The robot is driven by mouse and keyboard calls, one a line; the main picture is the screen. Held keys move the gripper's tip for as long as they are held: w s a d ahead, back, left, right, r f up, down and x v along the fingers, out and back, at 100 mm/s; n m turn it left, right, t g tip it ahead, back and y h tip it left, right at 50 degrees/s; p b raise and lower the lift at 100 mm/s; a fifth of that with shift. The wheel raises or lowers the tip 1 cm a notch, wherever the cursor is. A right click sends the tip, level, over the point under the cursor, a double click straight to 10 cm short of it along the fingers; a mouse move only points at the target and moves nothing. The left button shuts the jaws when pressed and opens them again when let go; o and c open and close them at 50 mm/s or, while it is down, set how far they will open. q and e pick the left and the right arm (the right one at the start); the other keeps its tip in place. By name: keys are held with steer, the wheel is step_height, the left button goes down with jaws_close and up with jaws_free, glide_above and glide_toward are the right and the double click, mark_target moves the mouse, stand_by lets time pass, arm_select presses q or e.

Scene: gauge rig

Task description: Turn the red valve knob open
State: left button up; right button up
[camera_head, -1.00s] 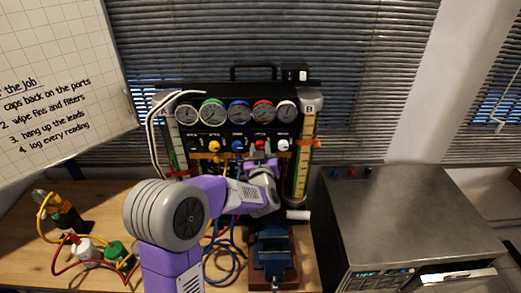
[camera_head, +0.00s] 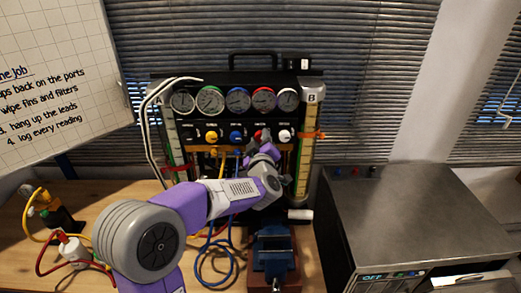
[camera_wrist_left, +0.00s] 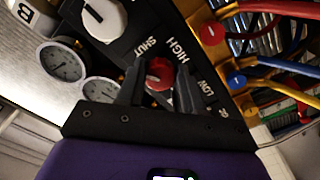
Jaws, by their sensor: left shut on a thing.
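The red valve knob (camera_wrist_left: 159,73) is in the wrist view, next to the printed words SHUT and HIGH. The two dark fingers of my left gripper (camera_wrist_left: 158,84) are on either side of it and shut on it. In the head view the red knob (camera_head: 258,135) is on the front of the gauge rig, mostly hidden by my left gripper (camera_head: 263,146). How far the knob is turned cannot be told. My right gripper is not in view.
A white knob (camera_head: 284,135), a blue knob (camera_head: 236,137) and a yellow knob (camera_head: 211,137) sit in the same row, below several gauges. A blue vise (camera_head: 273,252) stands below, beside coloured hoses. A grey metal box (camera_head: 420,210) fills the right side.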

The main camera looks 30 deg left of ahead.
arm_select(q)
steer(key=shift+n+b, duration=4.85)
steer(key=shift+n, duration=0.95)
steer(key=o, duration=1)
steer(key=shift+o, duration=0.2)
steer(key=v, duration=0.7)
steer(key=shift+s, duration=0.25)
steer(key=shift+d, duration=0.1)
